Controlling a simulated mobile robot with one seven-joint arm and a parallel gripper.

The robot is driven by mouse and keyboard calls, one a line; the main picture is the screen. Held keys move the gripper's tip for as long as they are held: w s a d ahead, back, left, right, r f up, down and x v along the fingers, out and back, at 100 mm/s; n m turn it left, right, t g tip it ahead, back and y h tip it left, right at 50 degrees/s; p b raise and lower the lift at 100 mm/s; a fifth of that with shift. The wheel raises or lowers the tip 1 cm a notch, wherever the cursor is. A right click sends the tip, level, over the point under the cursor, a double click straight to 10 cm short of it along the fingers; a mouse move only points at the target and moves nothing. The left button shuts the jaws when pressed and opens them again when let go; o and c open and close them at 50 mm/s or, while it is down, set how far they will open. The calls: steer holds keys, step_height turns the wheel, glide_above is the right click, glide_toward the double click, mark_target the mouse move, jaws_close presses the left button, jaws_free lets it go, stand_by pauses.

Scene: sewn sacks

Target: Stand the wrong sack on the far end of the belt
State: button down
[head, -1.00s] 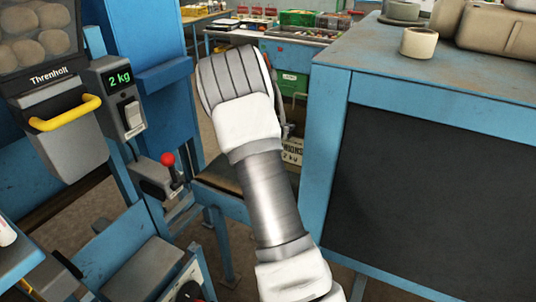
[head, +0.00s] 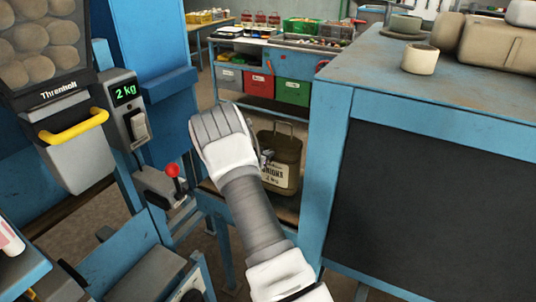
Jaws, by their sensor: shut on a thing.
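The sack (head: 287,150) is dark brown with a loop at its top and a pale label. The label reads partly as onions and 2 kg. It looks upright, just right of my wrist and beside the blue bench. My gripper (head: 266,160) is mostly hidden behind my white wrist; a small grey part shows against the sack's left side. It is shut on the sack. The belt (head: 207,188) is a low, narrow surface on a blue frame, mostly covered by my arm. I cannot tell whether the sack's base touches it.
A hopper (head: 68,150) marked Threnholt, with round tan produce above and a yellow handle, stands at left. Beside it are a 2 kg display (head: 126,93) and a red-knobbed lever (head: 173,172). A blue bench (head: 400,95) with a cup (head: 420,60) blocks the right.

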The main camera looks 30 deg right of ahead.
steer(key=shift+f, duration=0.15)
steer(key=c, duration=1)
jaws_free()
